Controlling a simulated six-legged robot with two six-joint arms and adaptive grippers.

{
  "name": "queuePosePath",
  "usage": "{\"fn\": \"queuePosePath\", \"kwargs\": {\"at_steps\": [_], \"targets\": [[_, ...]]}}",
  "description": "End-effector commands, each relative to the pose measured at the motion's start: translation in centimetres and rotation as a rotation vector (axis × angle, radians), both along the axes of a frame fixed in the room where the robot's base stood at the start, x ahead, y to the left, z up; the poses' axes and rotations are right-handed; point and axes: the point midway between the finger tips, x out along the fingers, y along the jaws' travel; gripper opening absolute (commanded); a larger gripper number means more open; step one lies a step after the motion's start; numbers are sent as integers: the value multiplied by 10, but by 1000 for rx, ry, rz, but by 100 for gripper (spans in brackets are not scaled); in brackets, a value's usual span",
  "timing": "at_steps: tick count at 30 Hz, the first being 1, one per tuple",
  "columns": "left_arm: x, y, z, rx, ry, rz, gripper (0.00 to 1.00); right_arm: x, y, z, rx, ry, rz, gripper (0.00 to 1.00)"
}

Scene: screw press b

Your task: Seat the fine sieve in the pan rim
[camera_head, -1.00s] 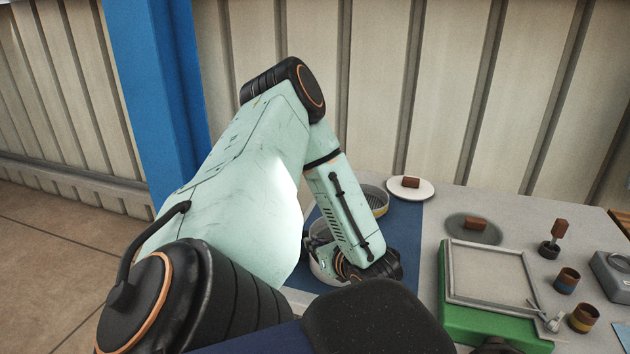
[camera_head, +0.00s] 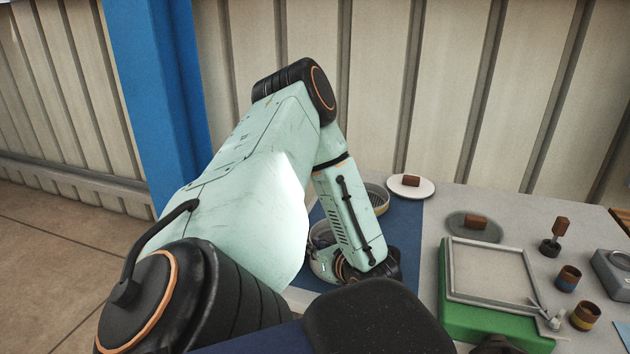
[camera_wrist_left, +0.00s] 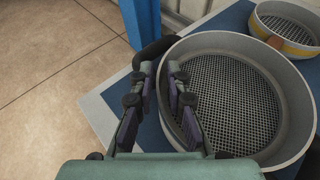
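A pale-rimmed round sieve with a mesh floor (camera_wrist_left: 238,100) fills much of the left wrist view. It is partly hidden behind my arm in the head view (camera_head: 321,270). A second, yellow-banded sieve (camera_wrist_left: 290,42) stands beyond it and shows in the head view (camera_head: 380,199). I cannot tell by mesh which one is the fine sieve, and no separate pan is clear. My left gripper (camera_wrist_left: 160,88) has its fingers apart at the near sieve's left wall, one finger outside and one over the mesh. Contact with the wall is unclear. My right gripper is not in view.
The sieves stand on a blue mat (camera_head: 408,225). To the right are a white plate (camera_head: 425,192) with a brown block, a grey disc (camera_head: 458,228) with another block, a framed green box (camera_head: 465,322) and small cups (camera_head: 568,278). The tabletop edge lies at left.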

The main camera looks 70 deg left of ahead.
Motion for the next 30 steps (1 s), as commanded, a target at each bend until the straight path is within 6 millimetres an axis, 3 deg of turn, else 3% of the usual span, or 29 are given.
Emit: {"fn": "queuePosePath", "kwargs": {"at_steps": [5,16,30], "targets": [[0,0,0,0,0,0,32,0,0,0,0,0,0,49],[1,-4,1,-1,1,-2,32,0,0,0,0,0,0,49],[9,-54,23,1,2,-7,32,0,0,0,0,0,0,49]]}}
